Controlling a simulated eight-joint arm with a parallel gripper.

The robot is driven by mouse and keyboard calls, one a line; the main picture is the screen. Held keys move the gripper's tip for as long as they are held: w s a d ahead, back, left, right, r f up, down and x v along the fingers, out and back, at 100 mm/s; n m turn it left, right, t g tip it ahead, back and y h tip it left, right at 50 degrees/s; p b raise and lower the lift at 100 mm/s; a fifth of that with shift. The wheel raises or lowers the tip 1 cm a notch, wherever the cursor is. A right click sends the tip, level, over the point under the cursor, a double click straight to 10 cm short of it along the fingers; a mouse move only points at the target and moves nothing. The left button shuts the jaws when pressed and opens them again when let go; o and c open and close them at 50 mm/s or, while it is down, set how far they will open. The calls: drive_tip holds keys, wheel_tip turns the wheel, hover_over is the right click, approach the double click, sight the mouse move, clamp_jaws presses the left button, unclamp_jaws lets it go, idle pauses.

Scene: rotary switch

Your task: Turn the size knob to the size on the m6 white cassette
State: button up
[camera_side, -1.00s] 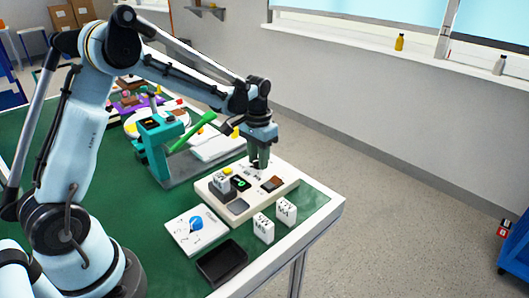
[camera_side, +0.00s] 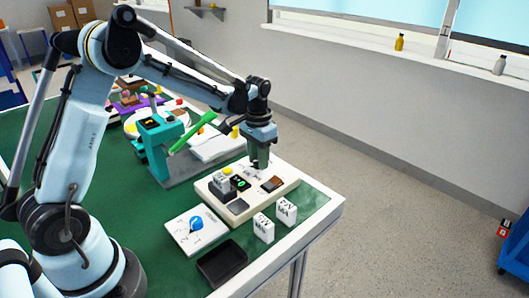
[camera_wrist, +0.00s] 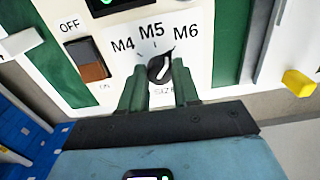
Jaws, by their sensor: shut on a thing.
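The size knob (camera_wrist: 160,68) is a small black dial with a white line, on a white panel (camera_wrist: 196,62) marked M4, M5 and M6. Its pointed end is toward the upper right, on the M6 side. My gripper (camera_wrist: 159,84) has its two green fingers on either side of the knob, shut on it. In the side view my gripper (camera_side: 260,163) points down at the far end of the panel (camera_side: 285,190) and hides the knob. White cassettes stand in the side view: one on the panel (camera_side: 222,182), two in front (camera_side: 263,228) (camera_side: 286,210). Their labels are too small to read.
An OFF/ON rocker switch (camera_wrist: 92,66) lies left of the knob. In the side view, a white board with a blue dial (camera_side: 196,225) and a black tray (camera_side: 222,262) are nearer. A teal stand with a green lever (camera_side: 160,145) is behind left. The table's right edge is close.

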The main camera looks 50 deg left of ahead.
drive_tip(key=o, duration=1.1)
drive_tip(key=shift+c, duration=0.2)
wheel_tip(320, 180, up, 12)
drive_tip(key=s+d+t, duration=0.3)
drive_tip(key=s, duration=0.5)
drive_tip(key=s+d+f+t, duration=0.1)
drive_tip(key=s+d+t, duration=0.3)
drive_tip(key=s, duration=0.3)
drive_tip(key=shift+s+f, duration=0.25)
drive_tip(key=shift+s, duration=0.15)
